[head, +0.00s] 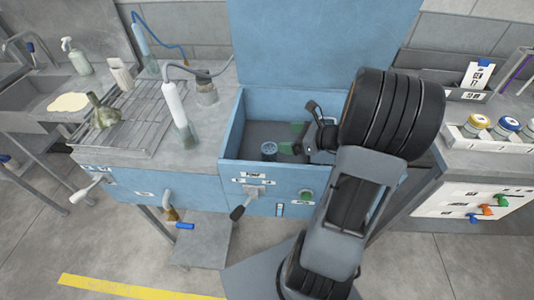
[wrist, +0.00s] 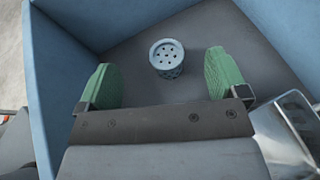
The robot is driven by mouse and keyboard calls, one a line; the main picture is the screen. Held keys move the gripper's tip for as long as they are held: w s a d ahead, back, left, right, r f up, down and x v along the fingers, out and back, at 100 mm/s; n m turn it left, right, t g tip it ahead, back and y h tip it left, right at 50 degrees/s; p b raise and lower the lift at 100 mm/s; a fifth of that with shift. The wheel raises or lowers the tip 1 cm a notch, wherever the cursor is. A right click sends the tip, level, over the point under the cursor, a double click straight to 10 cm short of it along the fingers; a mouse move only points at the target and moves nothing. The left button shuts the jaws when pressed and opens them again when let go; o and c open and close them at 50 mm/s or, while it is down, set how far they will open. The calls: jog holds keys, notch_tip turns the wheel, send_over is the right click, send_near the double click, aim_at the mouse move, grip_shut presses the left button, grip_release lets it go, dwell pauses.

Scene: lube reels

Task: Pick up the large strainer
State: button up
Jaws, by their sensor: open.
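A small grey-blue perforated cup, which looks like the strainer (head: 269,149), stands upright on the dark floor of an open blue bin (head: 229,130). In the wrist view the strainer (wrist: 167,58) shows its holed top and side. My gripper (head: 292,138) is inside the bin, to the right of the strainer. Its green-padded fingers are spread wide with nothing between them, as the wrist view of the gripper (wrist: 162,80) shows. I cannot judge its height above the floor exactly.
Blue bin walls (wrist: 75,35) stand close around my gripper. A shiny metal piece (wrist: 290,125) shows at the lower right of the wrist view; I cannot tell what it is. Left of the bin are a wire rack (head: 140,110), a metal funnel-like piece (head: 104,113) and bottles.

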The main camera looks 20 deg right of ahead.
send_near(272, 148)
jog(key=x, duration=0.3)
jog(key=shift+a+f+b, duration=0.1)
jog(key=shift+a+b, duration=0.15)
jog(key=shift+b, duration=0.15)
jog(key=shift+x, duration=3.35)
jog(key=shift+c, duration=0.3)
jog(key=c, duration=1.1)
